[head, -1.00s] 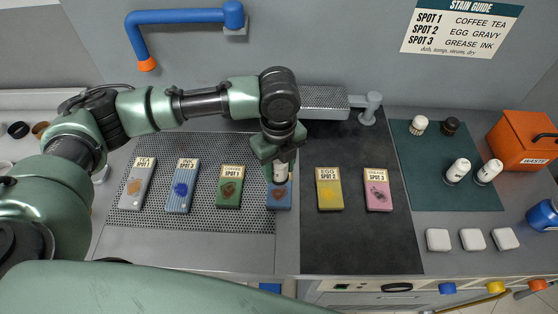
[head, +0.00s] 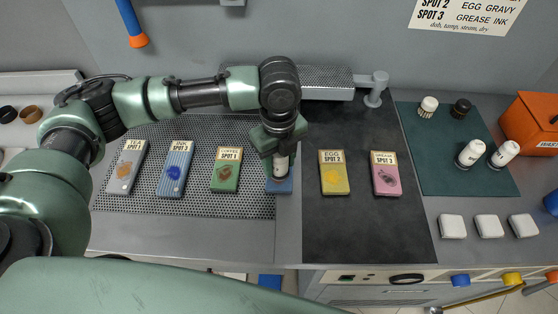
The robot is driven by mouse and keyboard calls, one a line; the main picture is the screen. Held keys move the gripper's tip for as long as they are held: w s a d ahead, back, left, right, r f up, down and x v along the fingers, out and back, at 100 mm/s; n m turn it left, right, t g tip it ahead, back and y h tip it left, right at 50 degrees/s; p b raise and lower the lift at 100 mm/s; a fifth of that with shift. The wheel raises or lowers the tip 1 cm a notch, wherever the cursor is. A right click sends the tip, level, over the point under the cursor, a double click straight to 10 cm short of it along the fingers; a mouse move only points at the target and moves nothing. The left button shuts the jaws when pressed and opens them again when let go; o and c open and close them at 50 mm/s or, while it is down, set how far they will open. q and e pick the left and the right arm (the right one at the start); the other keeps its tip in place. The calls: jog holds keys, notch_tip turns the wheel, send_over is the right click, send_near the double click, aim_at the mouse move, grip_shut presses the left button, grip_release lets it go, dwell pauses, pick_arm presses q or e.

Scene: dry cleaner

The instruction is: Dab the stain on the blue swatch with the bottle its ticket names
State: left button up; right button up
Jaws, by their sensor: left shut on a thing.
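The bottle hides the stain, and the gripper hides the ticket. I cannot tell whether the bottle's tip touches the cloth. A striped blue swatch (head: 173,176) with an INK SPOT 3 ticket lies further left. The stain guide (head: 466,14) on the wall lists SPOT 2 for egg and gravy, SPOT 3 for grease and ink. My right gripper is out of view.
Grey TEA (head: 125,172), green COFFEE (head: 226,172), yellow EGG (head: 333,178) and pink (head: 385,178) swatches lie around. Two white bottles (head: 470,154) (head: 503,154) and two brushes stand on the green mat (head: 425,168). White pads (head: 488,226) and an orange bin (head: 530,120) are right.

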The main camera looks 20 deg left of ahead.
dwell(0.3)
pick_arm(q)
jog(key=shift+f, duration=0.45)
dwell(0.5)
jog(key=shift+s+f+p, duration=0.15)
jog(key=shift+p, duration=0.25)
dwell(2.1)
notch_tip(320, 180, up, 7)
jog(key=p, duration=0.8)
